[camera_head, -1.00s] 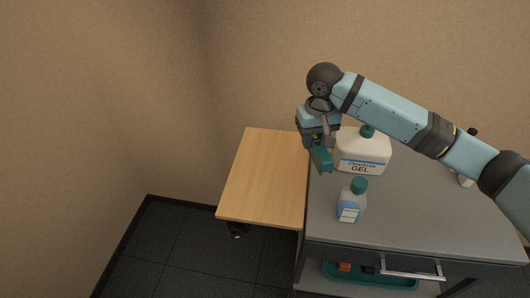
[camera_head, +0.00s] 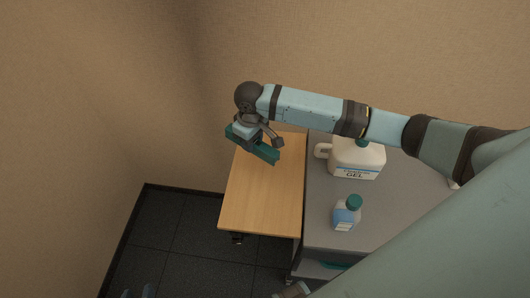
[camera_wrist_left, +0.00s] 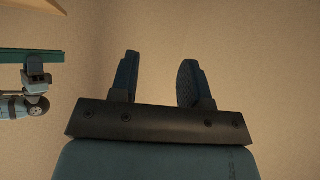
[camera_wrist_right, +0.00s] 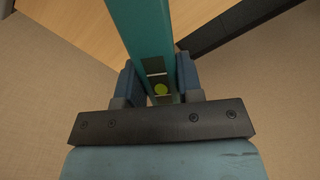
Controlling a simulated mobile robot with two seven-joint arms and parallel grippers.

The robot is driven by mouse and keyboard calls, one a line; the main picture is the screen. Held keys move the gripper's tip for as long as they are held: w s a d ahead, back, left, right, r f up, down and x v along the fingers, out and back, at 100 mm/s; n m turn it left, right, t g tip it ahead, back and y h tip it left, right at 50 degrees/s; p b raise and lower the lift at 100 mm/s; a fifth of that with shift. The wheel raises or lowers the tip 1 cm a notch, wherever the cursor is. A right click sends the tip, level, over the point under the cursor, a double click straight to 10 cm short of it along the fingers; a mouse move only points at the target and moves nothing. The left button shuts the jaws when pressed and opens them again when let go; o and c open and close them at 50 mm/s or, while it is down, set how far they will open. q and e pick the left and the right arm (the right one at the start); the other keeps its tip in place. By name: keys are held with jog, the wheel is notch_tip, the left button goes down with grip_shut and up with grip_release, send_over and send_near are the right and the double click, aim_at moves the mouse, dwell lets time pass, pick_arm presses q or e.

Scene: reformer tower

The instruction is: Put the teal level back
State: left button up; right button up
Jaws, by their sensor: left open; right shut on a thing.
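The teal level (camera_head: 265,155) is a long bar held above the back of the wooden side leaf, lying slantwise in the head view. My right gripper (camera_head: 251,138) is shut on it near the middle. In the right wrist view the level (camera_wrist_right: 140,28) runs away between the fingers (camera_wrist_right: 159,84), with a yellow-green vial showing. The level (camera_wrist_left: 32,56) also shows at the left of the left wrist view. My left gripper (camera_wrist_left: 158,75) is open and empty, facing the beige wall; its fingertips (camera_head: 137,292) just show at the bottom of the head view.
The wooden leaf (camera_head: 262,205) is bare and joins the grey cart top (camera_head: 318,215). A white gel jug (camera_head: 355,160) and a teal-capped bottle (camera_head: 346,215) stand on the cart. Beige walls stand behind and left. My own arm covers the lower right.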

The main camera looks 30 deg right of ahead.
jog(key=s+f+n+p, duration=0.3)
jog(key=s+n+p, duration=0.2)
jog(key=s+p, duration=0.3)
jog(key=shift+s+a+n+p, duration=0.3)
jog(key=shift+s+n+p, duration=0.1)
jog(key=shift+p, duration=0.7)
jog(key=shift+f, duration=0.2)
